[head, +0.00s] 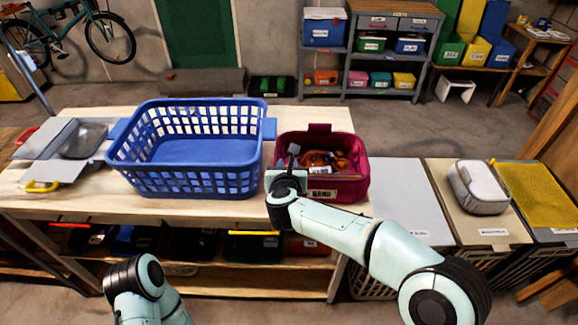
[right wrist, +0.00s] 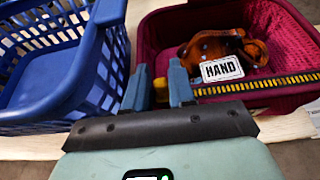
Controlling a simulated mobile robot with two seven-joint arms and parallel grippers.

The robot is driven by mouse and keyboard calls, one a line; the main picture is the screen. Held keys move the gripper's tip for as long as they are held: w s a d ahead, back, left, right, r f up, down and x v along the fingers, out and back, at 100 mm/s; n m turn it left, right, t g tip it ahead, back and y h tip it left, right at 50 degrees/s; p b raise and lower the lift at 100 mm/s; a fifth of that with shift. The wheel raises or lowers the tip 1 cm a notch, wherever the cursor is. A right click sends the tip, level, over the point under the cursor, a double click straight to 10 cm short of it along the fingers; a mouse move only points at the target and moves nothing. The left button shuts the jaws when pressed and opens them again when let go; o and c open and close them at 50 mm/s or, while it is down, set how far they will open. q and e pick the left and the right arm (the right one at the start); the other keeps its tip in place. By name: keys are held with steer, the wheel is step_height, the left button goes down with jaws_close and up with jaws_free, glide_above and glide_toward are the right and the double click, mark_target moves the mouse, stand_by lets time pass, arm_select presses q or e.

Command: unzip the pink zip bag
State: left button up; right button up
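The pink zip bag (head: 352,187) stands on the workbench, right of the blue basket. Its top is open, and an orange-brown object (head: 318,162) shows inside with a HAND label in front of it in the right wrist view. A yellow-and-black zip strip (right wrist: 260,84) runs along the bag's near rim. In the head view the fingers are mostly hidden by my wrist. Only part of my left arm shows, without its gripper.
A blue laundry basket (head: 190,183) stands close left of the bag and of my right gripper. A grey tray-like item with a yellow handle (head: 42,186) lies at the bench's left end. Lidded bins stand to the right, one bearing a grey pouch (head: 480,187).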

steer(key=shift+o, duration=0.9)
steer(key=b+v, duration=0.1)
steer(key=v, duration=1.2)
steer(key=shift+s+r, duration=0.15)
